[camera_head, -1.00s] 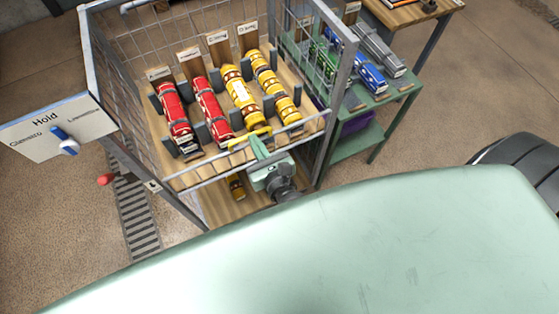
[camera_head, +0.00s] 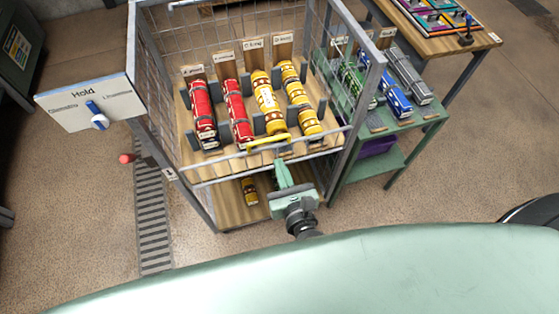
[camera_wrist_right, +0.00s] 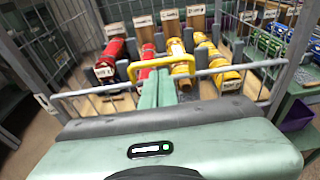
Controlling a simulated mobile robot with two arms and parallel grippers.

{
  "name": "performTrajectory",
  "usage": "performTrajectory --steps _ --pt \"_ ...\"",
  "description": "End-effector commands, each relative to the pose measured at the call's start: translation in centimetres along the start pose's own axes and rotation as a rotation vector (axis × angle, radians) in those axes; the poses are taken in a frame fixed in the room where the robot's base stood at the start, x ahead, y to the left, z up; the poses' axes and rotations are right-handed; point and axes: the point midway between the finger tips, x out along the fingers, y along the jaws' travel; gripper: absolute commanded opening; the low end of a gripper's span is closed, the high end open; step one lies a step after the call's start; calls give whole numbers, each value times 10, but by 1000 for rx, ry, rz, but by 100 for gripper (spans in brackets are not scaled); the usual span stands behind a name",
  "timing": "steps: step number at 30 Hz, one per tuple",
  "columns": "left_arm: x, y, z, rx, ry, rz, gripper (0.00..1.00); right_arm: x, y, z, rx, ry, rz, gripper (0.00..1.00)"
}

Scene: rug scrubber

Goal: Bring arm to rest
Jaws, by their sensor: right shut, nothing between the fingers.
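My right gripper (camera_head: 282,174) is in front of the cage shelf, just below and near the yellow handle (camera_head: 268,141) on the cage's front rail. In the right wrist view its two green fingers (camera_wrist_right: 158,88) are together with nothing between them, and the yellow handle (camera_wrist_right: 166,63) stands right beyond their tips. I cannot tell whether the tips touch the handle. My left gripper is not in view.
The wire cage (camera_head: 180,170) holds red rolls (camera_head: 203,112) and yellow rolls (camera_head: 270,100) on its wooden shelf. A green table (camera_head: 400,127) with blue and grey rolls stands to the right. Open floor lies left of the cage.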

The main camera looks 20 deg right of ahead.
Motion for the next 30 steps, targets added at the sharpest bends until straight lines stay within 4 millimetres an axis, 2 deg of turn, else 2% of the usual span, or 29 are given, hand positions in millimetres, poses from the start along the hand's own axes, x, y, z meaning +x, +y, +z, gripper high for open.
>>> performTrajectory --steps 3,7,12,16,20,23,25,26,29,30 --pt "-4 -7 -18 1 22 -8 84 -21 0 8 -1 2 2 0" --pt "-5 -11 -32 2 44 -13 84 -39 0 14 -1 2 1 0" --pt "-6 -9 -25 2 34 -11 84 -49 0 19 -1 1 1 0" --pt "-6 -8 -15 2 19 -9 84 -51 0 20 -1 0 1 0" --pt "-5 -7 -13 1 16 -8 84 -50 1 15 -20 5 5 0" --pt "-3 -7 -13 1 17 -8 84 -47 7 -9 -152 31 34 0" --pt "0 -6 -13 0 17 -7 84 -43 14 -44 -339 65 82 0" --pt "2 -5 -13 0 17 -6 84 -42 17 -62 -442 82 109 0" --pt "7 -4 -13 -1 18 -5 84 -44 25 -136 -833 142 238 0" --pt "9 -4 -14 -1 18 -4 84 -46 26 -167 -992 162 301 0"
